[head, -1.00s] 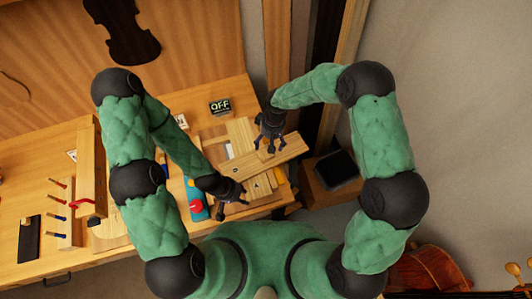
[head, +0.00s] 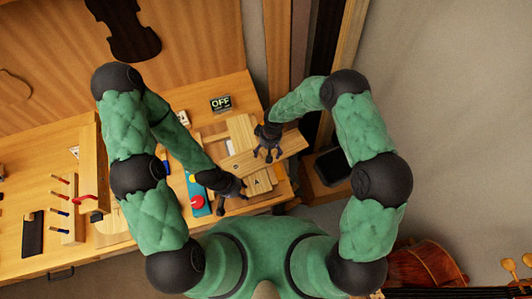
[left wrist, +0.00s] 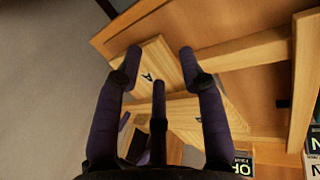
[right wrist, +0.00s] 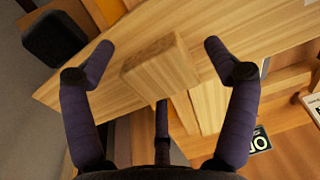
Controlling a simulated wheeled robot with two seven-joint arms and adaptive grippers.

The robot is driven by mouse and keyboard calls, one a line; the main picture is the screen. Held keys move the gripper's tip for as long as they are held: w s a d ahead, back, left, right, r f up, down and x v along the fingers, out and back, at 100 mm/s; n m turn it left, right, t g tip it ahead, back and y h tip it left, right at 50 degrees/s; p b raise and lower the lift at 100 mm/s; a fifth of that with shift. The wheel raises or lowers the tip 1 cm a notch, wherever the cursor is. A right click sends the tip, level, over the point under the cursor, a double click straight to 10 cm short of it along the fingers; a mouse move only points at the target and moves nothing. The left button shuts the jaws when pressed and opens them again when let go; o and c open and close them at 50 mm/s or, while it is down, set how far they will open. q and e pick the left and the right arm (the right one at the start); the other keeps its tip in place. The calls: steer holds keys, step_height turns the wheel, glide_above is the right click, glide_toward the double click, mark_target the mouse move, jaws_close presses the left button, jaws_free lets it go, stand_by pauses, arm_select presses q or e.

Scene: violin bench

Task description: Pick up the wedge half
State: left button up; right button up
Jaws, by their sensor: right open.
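Pale wooden pieces lie at the right end of the bench. One marked "A" (head: 257,183) fits a wedge half; it also shows in the left wrist view (left wrist: 148,76). A long pale board (head: 240,163) crosses over it. My right gripper (head: 267,154) is open above this board. In the right wrist view, a small wooden block (right wrist: 160,68) stands on the board between the spread fingers, with no clear contact. I cannot tell whether this block belongs to a wedge half. My left gripper (head: 241,192) hangs near the "A" end, fingers apart and empty.
A wooden frame (left wrist: 245,48) borders the pieces. A blue item with a red knob (head: 196,201) lies left of my left gripper. A dark-topped stand (head: 333,166) is at right. A cello-like instrument (head: 425,268) stands at lower right.

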jaws_close()
steer(key=shift+r, duration=0.1)
